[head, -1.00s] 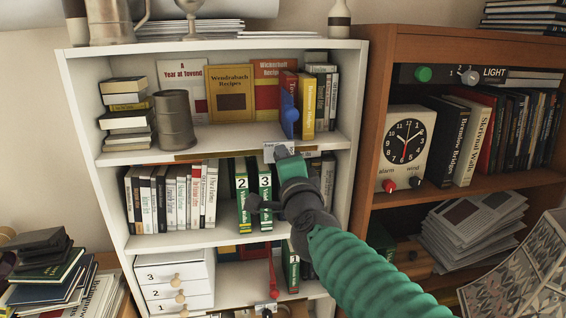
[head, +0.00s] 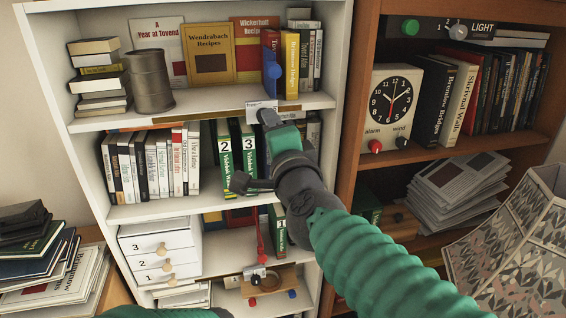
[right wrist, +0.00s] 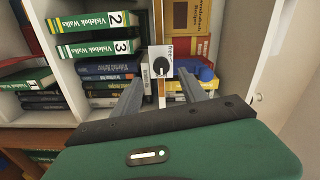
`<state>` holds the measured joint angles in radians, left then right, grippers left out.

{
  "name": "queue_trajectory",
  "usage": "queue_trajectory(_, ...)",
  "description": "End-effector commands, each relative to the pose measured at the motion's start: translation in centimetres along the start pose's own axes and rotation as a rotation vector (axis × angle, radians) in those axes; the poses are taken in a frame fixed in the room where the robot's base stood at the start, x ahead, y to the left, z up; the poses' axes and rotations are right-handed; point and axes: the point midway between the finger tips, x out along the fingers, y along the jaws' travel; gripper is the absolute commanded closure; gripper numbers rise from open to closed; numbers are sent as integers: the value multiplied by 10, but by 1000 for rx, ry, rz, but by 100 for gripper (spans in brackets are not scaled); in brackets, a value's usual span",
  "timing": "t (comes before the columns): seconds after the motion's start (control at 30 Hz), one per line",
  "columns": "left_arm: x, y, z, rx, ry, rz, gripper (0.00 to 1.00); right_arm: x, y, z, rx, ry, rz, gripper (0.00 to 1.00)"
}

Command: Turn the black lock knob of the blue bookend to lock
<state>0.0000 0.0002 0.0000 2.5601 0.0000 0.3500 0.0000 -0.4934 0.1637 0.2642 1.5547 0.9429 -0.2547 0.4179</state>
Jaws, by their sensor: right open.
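The blue bookend (head: 270,58) stands on the white bookcase's upper shelf, beside the yellow book. Part of it shows in the right wrist view (right wrist: 206,74). A white plate (head: 261,106) sits on that shelf's front edge. In the right wrist view the black lock knob (right wrist: 160,66) is on this plate, beside small lettering that looks like "free". The knob is hidden in the head view. My right gripper (right wrist: 160,78) is open, its fingers on either side of the knob in that view; contact cannot be told. Only part of my left arm shows at the bottom edge.
Green books 2 and 3 (head: 248,157) stand just below, close to my right gripper. A red bookend (head: 261,241) with another black knob (head: 256,280) is lower down. A brown cabinet with a clock (head: 391,103) is at right, a patterned lampshade (head: 520,240) lower right.

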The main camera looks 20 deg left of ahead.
Motion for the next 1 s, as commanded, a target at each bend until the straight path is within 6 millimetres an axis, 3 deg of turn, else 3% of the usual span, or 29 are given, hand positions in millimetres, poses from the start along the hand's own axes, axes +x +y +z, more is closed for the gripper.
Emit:
queue_trajectory(0.1, 15, 0, 4, 0, 0, 0, 50, -37, 3, 1, -1, 0, -3, 50)
queue_trajectory(0.3, 20, 0, 5, 0, 0, 0, 50, -84, 2, 0, -1, 1, 0, 50)
queue_trajectory(0.5, 21, 0, 5, 0, 1, 0, 50, -102, 2, 0, 1, -1, 3, 50)
queue_trajectory(0.77, 21, 0, 5, 0, 0, 0, 50, -102, 3, 0, 0, -1, 4, 50)
queue_trajectory(0.87, 24, 0, 6, 0, 0, 0, 50, -99, 22, -6, -38, 1, 33, 50)
queue_trajectory(0.97, 33, 0, 8, 0, 0, 0, 50, -94, 81, -22, -153, -5, 127, 50)
queue_trajectory(1.0, 37, 0, 9, 0, 0, 0, 50, -94, 113, -31, -217, -13, 182, 50)
